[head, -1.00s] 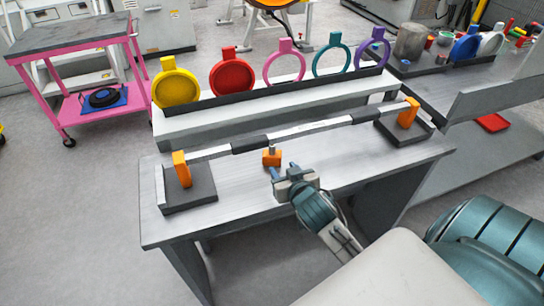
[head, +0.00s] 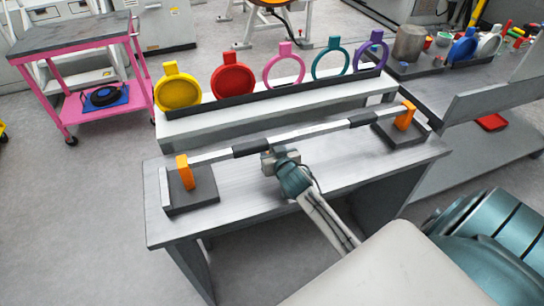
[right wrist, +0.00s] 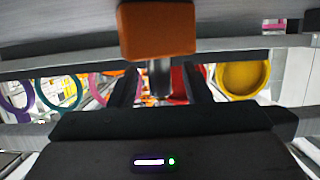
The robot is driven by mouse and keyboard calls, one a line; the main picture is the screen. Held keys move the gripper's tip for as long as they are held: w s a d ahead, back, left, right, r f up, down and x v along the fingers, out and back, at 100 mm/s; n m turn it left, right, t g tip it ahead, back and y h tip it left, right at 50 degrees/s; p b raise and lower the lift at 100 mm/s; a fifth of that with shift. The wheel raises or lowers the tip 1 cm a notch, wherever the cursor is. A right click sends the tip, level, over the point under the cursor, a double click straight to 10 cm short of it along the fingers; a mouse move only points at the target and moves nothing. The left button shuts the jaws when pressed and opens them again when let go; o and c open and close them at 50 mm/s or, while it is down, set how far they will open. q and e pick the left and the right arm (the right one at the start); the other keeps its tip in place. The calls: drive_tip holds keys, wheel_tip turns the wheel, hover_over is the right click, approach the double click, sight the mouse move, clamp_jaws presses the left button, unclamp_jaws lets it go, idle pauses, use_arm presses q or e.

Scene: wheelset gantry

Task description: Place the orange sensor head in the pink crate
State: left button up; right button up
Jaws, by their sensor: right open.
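The orange sensor head (right wrist: 157,28) shows in the right wrist view as an orange block with a short grey stem. In the head view it is hidden behind my right gripper (head: 270,159), which is over the bench beneath the long bar. In the right wrist view my right gripper's two dark fingers (right wrist: 160,88) are apart, with the stem showing in the gap between them. I cannot tell whether they touch it. I see no pink crate in these frames. My left gripper is not in view.
A grey-black bar (head: 295,137) spans above the bench (head: 235,212) between two orange-clamped stands. Behind it a rack (head: 200,126) holds several coloured rings. A pink trolley (head: 98,108) stands at the far left. The bench's front strip is clear.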

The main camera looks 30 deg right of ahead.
drive_tip(key=c, duration=0.9)
clamp_jaws()
drive_tip(key=shift+r, duration=0.1)
